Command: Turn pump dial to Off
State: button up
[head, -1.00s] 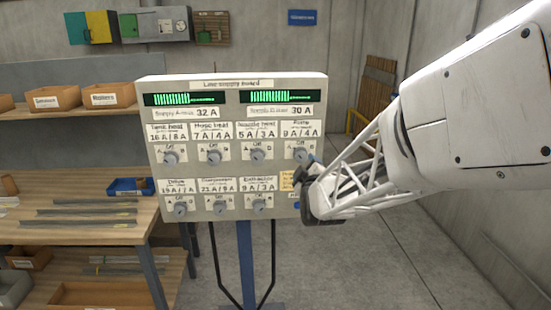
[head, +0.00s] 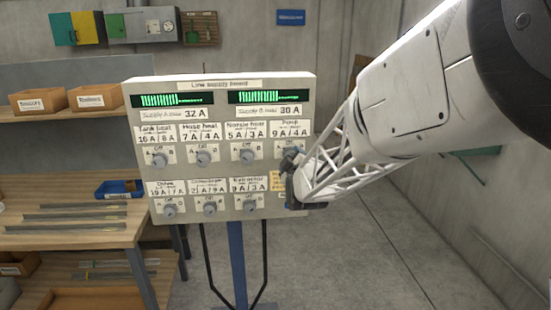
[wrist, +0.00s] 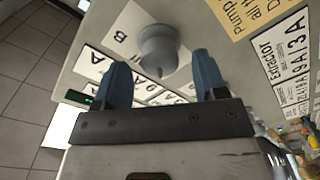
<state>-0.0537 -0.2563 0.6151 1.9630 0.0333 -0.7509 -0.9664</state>
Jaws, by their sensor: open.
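The supply board (head: 222,84) is an upright pale panel with two rows of grey dials. The pump label (head: 291,130), reading 9 A/4 A, is at the right end of the upper row. A round grey dial (wrist: 158,46) lies just beyond and between the fingertips, apparently untouched. Letters A and B show beside it. I cannot read its setting.
The extractor dial (head: 250,205) and other dials sit close by on the panel. A yellow note (wrist: 240,14) is beside the dial in the wrist view. A wooden workbench (head: 70,235) stands at left. Open floor (head: 370,260) lies to the right.

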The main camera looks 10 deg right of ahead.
jog(key=shift+w, duration=1.1)
jog(key=c, duration=0.9)
